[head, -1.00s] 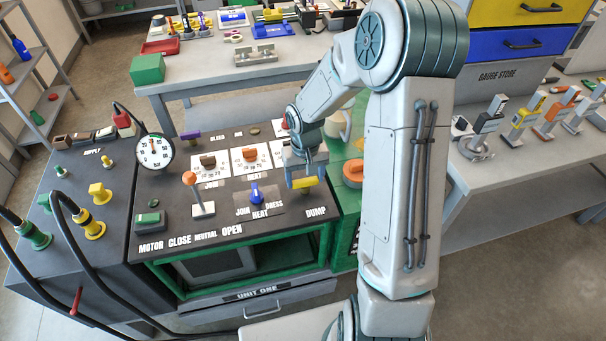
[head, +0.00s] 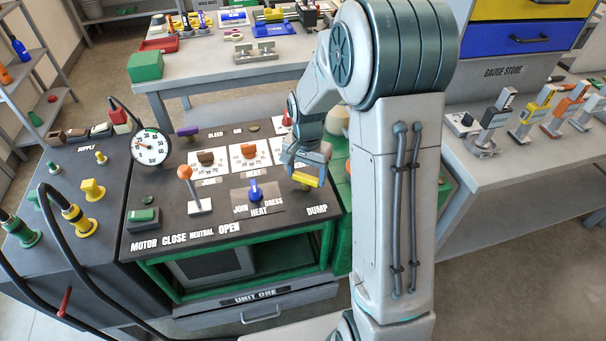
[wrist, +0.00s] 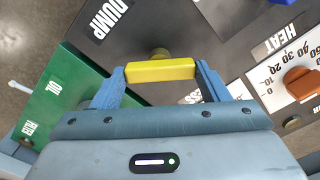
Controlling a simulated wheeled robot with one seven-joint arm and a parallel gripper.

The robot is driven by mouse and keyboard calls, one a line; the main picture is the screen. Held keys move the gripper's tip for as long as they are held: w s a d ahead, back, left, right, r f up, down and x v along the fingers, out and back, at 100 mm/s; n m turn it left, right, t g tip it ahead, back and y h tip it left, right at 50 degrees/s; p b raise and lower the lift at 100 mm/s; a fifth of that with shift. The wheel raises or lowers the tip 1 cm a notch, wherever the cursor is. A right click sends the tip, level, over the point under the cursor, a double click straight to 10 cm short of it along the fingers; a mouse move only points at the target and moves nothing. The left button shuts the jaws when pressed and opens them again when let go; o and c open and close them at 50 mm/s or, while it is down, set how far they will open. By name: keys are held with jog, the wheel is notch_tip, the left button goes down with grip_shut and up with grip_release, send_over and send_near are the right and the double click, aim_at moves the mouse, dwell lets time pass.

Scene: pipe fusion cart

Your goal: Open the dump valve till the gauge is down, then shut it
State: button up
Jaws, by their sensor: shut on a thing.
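The dump valve's yellow bar handle (head: 307,181) sits above the DUMP label at the right front of the dark panel. My gripper (head: 305,172) is shut on it. The handle slants down to the right in the head view. The round white pressure gauge (head: 150,146) stands at the panel's back left; its needle is too small to read surely.
An orange-knobbed lever (head: 186,174) and a blue JOIN/DRESS knob (head: 255,190) stand left of the dump valve. An orange heat knob (wrist: 299,82) is near my gripper in the wrist view. A green motor button box (head: 144,217) is at the panel's front left.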

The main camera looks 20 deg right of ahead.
aim_at(306, 175)
jog(key=m, duration=0.4)
jog(key=shift+r+m, duration=0.1)
jog(key=shift+m, duration=2.1)
jog(key=shift+w, duration=0.1)
jog(key=o, duration=1)
jog(key=shift+a, duration=0.15)
notch_tip(306, 175, up, 14)
jog(key=shift+f+p, duration=0.1)
jog(key=shift+p, duration=0.2)
